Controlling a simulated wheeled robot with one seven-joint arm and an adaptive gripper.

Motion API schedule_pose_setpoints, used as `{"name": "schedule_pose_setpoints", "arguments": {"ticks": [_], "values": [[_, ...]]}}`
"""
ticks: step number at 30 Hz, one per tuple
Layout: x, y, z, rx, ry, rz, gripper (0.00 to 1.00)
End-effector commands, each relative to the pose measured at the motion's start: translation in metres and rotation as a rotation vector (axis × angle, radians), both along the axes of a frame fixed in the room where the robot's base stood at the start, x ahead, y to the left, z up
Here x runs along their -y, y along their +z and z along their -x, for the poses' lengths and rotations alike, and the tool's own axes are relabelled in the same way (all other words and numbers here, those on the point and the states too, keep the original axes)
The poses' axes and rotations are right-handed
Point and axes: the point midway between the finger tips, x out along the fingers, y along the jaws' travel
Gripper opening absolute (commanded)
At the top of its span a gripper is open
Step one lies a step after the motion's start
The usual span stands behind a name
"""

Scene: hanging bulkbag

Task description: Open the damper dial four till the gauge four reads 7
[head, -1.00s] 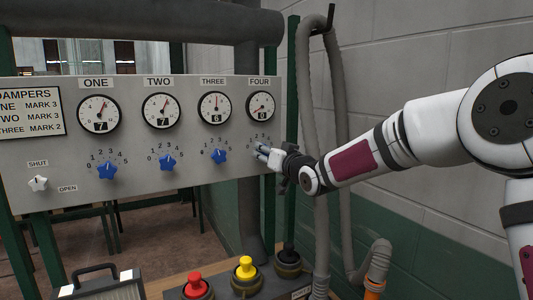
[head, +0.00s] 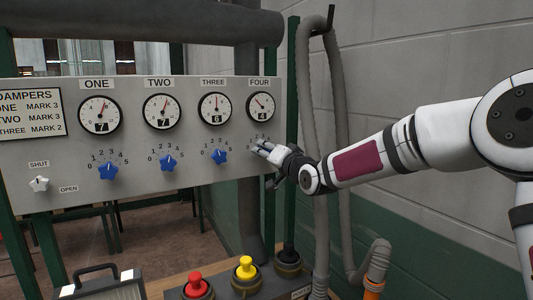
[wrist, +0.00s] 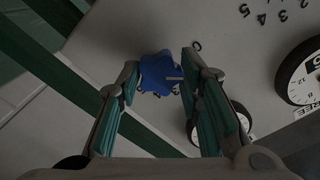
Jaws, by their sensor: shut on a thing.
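The damper dial four is a blue star-shaped knob (wrist: 158,73) that shows between my fingertips in the wrist view. In the head view my gripper (head: 262,150) hides it. My gripper (wrist: 160,64) is shut on this dial, one finger on either side. A white mark on the knob points to the right in the wrist view. Gauge four (head: 261,106) is at the panel's right end, above my gripper, and its number window reads 4. The dial's scale is partly covered by my fingers.
Gauges one (head: 99,113) and two (head: 160,111) read 7; gauge three (head: 215,108) reads 6. The blue dial three (head: 219,156) is just left of my gripper. Red (head: 196,285) and yellow (head: 245,268) buttons stand below, and a grey hose (head: 340,140) hangs at the right.

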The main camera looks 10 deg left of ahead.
Motion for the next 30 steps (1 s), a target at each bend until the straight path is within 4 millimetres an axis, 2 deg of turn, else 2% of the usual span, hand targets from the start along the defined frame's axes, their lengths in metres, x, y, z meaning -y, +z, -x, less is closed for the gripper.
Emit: {"name": "schedule_pose_setpoints", "arguments": {"ticks": [19,20,22,30], "values": [[0.0006,0.0001,-0.0004,-0.036,-0.001,-0.053,0.05],[0.0008,0.0001,-0.0005,-0.036,-0.001,-0.053,0.37],[0.0006,0.0001,-0.0004,-0.036,-0.001,-0.053,0.53],[0.0003,0.0001,-0.0001,-0.036,0.000,-0.053,0.53]]}}
